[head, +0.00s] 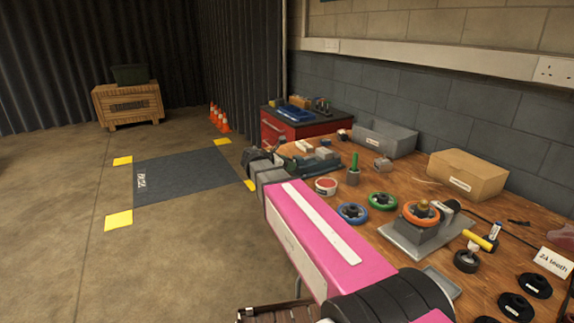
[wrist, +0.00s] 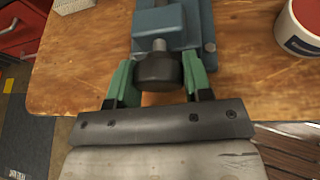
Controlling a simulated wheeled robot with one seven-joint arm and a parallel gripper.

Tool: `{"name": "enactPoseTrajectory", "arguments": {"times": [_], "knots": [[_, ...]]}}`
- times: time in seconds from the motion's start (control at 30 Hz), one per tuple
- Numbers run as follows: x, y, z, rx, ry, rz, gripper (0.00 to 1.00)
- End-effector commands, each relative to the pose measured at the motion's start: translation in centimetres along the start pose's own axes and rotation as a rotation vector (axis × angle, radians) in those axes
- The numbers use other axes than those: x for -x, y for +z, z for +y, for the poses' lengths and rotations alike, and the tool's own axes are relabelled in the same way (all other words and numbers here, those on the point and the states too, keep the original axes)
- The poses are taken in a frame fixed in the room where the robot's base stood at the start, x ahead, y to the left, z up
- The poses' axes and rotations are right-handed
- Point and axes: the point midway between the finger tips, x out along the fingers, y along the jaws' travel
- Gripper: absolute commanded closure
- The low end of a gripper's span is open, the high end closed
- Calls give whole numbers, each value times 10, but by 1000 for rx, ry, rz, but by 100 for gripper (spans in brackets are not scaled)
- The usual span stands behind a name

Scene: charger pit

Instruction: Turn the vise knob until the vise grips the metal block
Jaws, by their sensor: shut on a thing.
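The blue-grey vise (wrist: 172,22) stands near the table's edge in the wrist view; it also shows beyond my arm in the head view (head: 318,163). Its dark round knob (wrist: 157,73) faces my gripper. My gripper (wrist: 160,82) has its green fingers on the left and right sides of the knob and is shut on it. In the head view my gripper (head: 263,158) is small and dark at the far end of my pink arm. A pale block (head: 323,152) shows at the vise; I cannot tell whether its jaws touch it. The wrist view does not show the vise's jaws.
A red-labelled tub (head: 326,186) stands to the right of the vise. A grey bin (head: 384,138), a cardboard box (head: 466,175) and an orange-ringed fixture (head: 421,214) stand farther right on the wooden table (head: 400,180). A red cabinet (head: 280,130) stands behind; open floor lies left.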

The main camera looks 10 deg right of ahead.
Motion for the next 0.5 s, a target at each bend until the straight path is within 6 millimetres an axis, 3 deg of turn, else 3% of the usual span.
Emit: {"name": "enactPoseTrajectory", "arguments": {"times": [0.5], "knots": [[1, 0, 0, -281, 124, -30, 78]]}}
